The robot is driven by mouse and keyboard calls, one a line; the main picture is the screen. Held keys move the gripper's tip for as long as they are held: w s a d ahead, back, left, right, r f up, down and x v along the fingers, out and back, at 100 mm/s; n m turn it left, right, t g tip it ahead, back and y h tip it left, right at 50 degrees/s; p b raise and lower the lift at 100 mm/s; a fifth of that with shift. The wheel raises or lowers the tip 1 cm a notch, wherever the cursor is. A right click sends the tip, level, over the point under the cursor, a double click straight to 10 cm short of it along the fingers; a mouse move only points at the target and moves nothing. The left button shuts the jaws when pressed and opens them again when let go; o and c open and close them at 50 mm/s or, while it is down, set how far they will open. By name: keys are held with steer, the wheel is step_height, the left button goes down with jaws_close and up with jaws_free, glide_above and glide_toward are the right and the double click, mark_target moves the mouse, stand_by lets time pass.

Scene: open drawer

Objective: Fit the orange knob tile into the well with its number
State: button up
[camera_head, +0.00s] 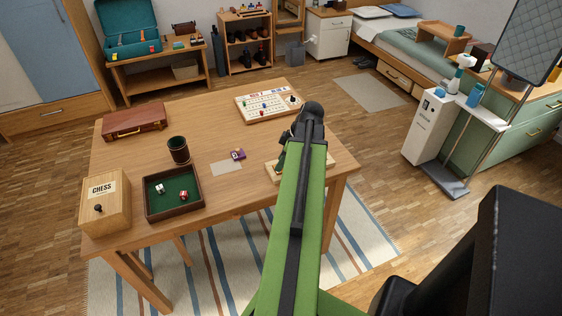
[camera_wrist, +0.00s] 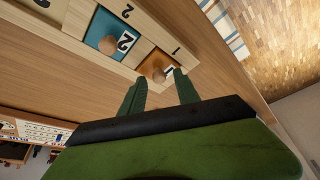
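The wooden number board (camera_wrist: 142,45) lies on the table and fills the upper part of the wrist view. The orange knob tile (camera_wrist: 150,62) is at the board's place marked 1, with a round wooden knob; I cannot tell whether it sits fully flush. A teal tile (camera_wrist: 103,34) marked 2, with a similar knob, is in the neighbouring place. My gripper (camera_wrist: 158,78) is open, its two green fingers apart just in front of the orange tile, the knob showing between and beyond their tips. In the head view my arm hides most of the board (camera_head: 273,172).
On the table (camera_head: 130,148), a purple tile (camera_head: 237,155) lies by a grey rectangle (camera_head: 226,169). A dice tray (camera_head: 174,213), cup (camera_head: 178,150), chess box (camera_head: 106,211), brown case (camera_head: 134,121) and game board (camera_head: 266,92) stand further left and behind.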

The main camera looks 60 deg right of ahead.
steer(key=p+v, duration=1)
steer(key=v, duration=0.2)
steer(key=shift+p, duration=0.4)
steer(key=shift+w+r, duration=0.1)
steer(key=w+a+f+m+g, duration=0.1)
steer(key=w+a+g, duration=0.2)
steer(key=w+a, duration=1.65)
steer(key=w+a+m, duration=0.1)
steer(key=w+a, duration=0.2)
steer(key=a, duration=1.3)
steer(key=w+a+m+g+h, duration=0.1)
steer(key=w+a, duration=0.3)
steer(key=a, duration=1.2)
steer(key=shift+a+f, duration=0.2)
steer(key=shift+f, duration=0.2)
